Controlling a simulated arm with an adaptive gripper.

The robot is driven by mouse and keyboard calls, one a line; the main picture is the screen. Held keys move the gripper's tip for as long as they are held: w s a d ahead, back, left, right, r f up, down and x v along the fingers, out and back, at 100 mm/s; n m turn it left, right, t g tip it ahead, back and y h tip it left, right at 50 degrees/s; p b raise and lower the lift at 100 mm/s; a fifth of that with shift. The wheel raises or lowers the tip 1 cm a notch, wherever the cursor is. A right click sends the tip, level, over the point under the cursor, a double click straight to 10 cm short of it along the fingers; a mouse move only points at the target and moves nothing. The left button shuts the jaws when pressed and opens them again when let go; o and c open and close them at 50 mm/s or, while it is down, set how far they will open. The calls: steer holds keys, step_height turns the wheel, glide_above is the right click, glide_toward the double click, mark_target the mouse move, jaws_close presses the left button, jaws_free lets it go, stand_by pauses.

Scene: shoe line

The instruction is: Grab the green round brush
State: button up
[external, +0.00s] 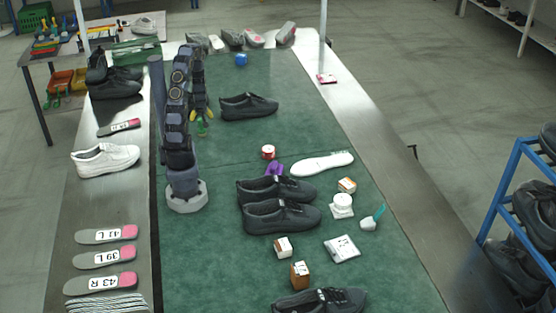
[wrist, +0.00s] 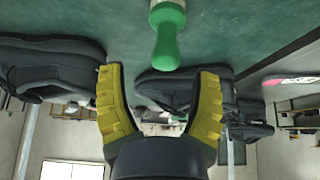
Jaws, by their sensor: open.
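The green round brush (wrist: 167,42) shows at the top middle of the wrist view, with a green rounded end and a pale part above it, cut off by the frame edge. In the external view a small green piece (external: 201,129) shows just below my gripper (external: 203,110); it looks like the same brush. In the wrist view my gripper (wrist: 161,75) has its two yellow fingers spread apart with nothing between them. The brush is beyond the fingertips, roughly in line with the gap. I cannot tell the exact distance.
A black shoe (external: 248,107) lies right of my gripper on the green mat (external: 215,255). A red-lidded jar (external: 268,152), a purple item (external: 274,169) and more black shoes (external: 281,216) are nearer the camera. A blue ball (external: 241,60) lies behind.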

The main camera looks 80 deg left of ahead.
mark_target(201, 127)
steer(key=x, duration=0.5)
steer(key=shift+s+d+f, duration=0.15)
steer(key=shift+s+d, duration=0.1)
steer(key=shift+s, duration=0.05)
jaws_close()
